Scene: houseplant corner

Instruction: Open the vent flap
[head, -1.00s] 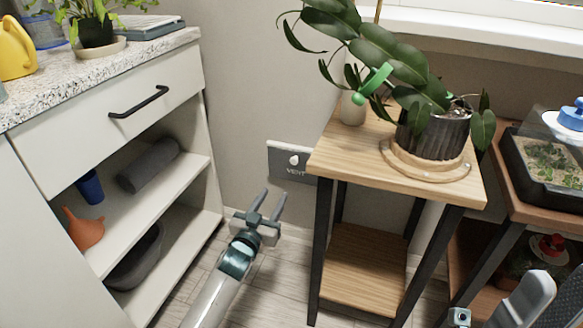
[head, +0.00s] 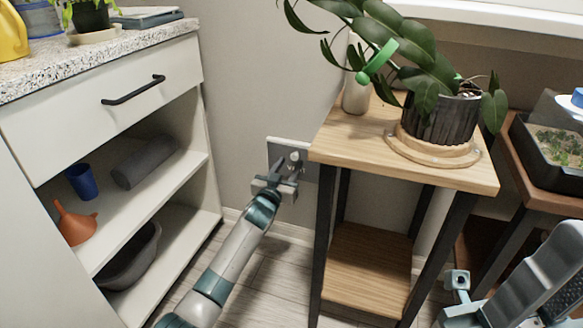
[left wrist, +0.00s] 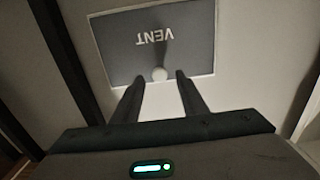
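The vent flap (head: 307,168) is a grey panel in a pale frame low on the wall, between the cabinet and the wooden stand. In the left wrist view the flap (left wrist: 115,45) shows the word VENT upside down and looks closed. The fingers are open, with a gap on each side of the knob. In the head view my left gripper (head: 284,163) covers part of the flap. My right arm is at the lower right; its finger state is unclear.
The wooden stand (head: 335,150) with a potted plant (head: 440,118) is close to the right of my left gripper. The white cabinet (head: 60,130) with open shelves stands to the left. Floor (head: 265,270) shows clear between them.

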